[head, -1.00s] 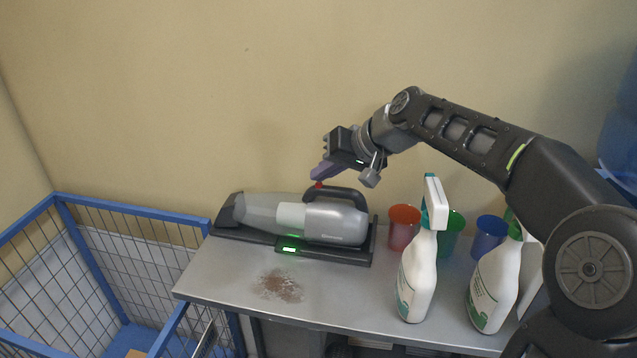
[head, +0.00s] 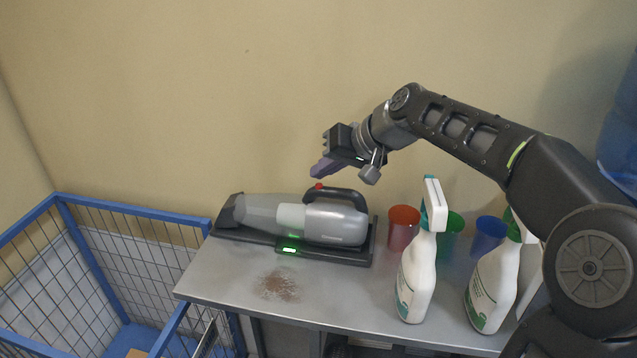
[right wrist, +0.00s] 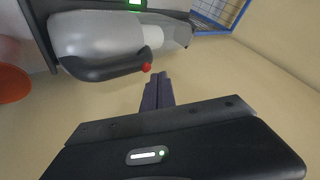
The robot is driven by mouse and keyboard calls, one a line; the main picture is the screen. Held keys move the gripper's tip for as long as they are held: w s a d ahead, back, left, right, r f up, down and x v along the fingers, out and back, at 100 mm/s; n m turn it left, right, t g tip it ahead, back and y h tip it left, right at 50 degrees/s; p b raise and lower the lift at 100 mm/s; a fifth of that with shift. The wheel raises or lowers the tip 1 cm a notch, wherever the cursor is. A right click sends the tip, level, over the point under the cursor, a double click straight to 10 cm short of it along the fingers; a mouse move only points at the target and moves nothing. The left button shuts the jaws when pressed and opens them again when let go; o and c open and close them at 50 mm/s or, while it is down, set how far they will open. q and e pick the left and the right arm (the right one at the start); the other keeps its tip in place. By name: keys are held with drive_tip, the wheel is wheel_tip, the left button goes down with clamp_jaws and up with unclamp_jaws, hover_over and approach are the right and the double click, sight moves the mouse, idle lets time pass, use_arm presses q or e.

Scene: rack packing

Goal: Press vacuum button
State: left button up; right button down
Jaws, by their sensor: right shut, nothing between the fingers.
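A grey and black handheld vacuum (head: 335,223) lies in a black dock with a green lit display on the grey table. Its red button (head: 319,186) sits at the front top of the black handle. My right gripper (head: 318,172) is shut and empty, its fingertips just above the button with a small gap. In the right wrist view the shut purple-grey fingers (right wrist: 160,76) point towards the vacuum (right wrist: 100,38), and the red button (right wrist: 147,67) shows beside their tips, apart from them. My left gripper is not in view.
Red (head: 403,228), green (head: 451,232) and blue (head: 488,235) cups stand right of the vacuum. White spray bottles (head: 417,272) stand nearer the front. Brown dirt (head: 278,285) lies on the table (head: 225,270). A blue wire cage (head: 130,211) is at left.

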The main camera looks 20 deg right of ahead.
sight(322, 189)
wheel_tip(322, 189, up, 6)
drive_tip(key=p, duration=0.4)
drive_tip(key=shift+p, duration=0.3)
idle(1.0)
